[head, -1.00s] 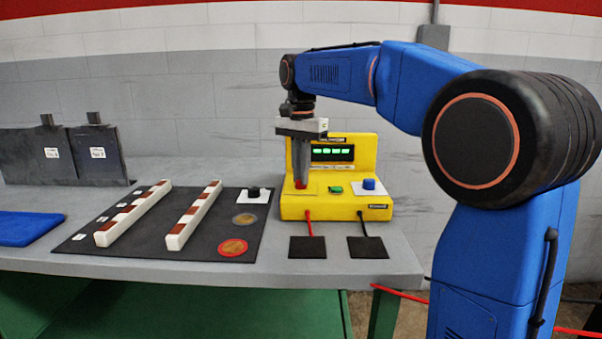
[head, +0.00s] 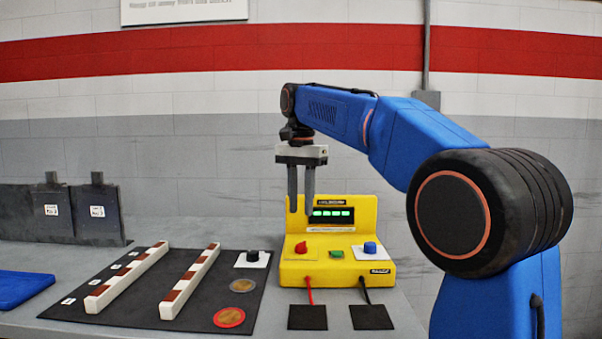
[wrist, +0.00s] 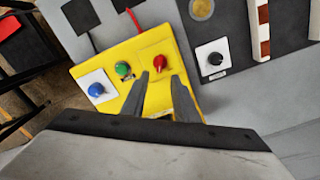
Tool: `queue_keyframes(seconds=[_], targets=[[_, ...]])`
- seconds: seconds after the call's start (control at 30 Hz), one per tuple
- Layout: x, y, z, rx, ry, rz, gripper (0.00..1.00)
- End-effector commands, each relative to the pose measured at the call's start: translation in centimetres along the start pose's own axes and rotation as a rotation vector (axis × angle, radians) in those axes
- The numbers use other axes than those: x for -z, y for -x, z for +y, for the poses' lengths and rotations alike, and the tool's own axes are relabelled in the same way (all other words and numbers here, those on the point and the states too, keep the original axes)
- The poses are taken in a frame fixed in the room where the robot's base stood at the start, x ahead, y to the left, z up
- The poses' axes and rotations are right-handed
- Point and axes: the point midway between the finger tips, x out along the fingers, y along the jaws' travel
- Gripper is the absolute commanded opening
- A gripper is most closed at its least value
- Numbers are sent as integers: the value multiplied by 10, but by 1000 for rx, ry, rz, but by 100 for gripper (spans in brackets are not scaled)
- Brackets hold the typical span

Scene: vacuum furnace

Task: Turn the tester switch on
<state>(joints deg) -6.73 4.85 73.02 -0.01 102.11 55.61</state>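The yellow tester (head: 335,270) stands on the grey bench, with a lit green display (head: 331,215) on its upright back. On its sloped front are a red knob (head: 301,248), a green button (head: 336,254) and a blue knob (head: 370,248). In the wrist view the red knob (wrist: 159,63) shows just beyond my fingertips, with the green button (wrist: 123,69) and blue knob (wrist: 96,90) to its left. My gripper (head: 300,212) points down above the red knob, clear of it. Its two fingers are apart with nothing between them.
A dark mat (head: 190,312) left of the tester holds two brown-and-white bars, a black knob on a white plate (head: 253,257) and round discs. Two black pads (head: 307,317) lie in front, wired to the tester. Dark panels (head: 98,210) stand at the back left.

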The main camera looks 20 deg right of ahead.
Motion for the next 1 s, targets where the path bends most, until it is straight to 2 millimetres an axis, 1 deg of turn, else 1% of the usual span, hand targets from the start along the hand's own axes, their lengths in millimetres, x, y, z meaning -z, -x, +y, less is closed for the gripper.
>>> queue_keyframes(seconds=[0.03, 0.2, 0.4, 0.6, 1.0], targets=[[1, 10, -1, 2, 0, 1, 27], [1, 42, -1, 2, 0, 1, 27], [1, 69, -1, 2, 0, 1, 27], [0, 80, -1, 1, 0, 1, 27], [0, 82, 0, 0, 0, 0, 27]])
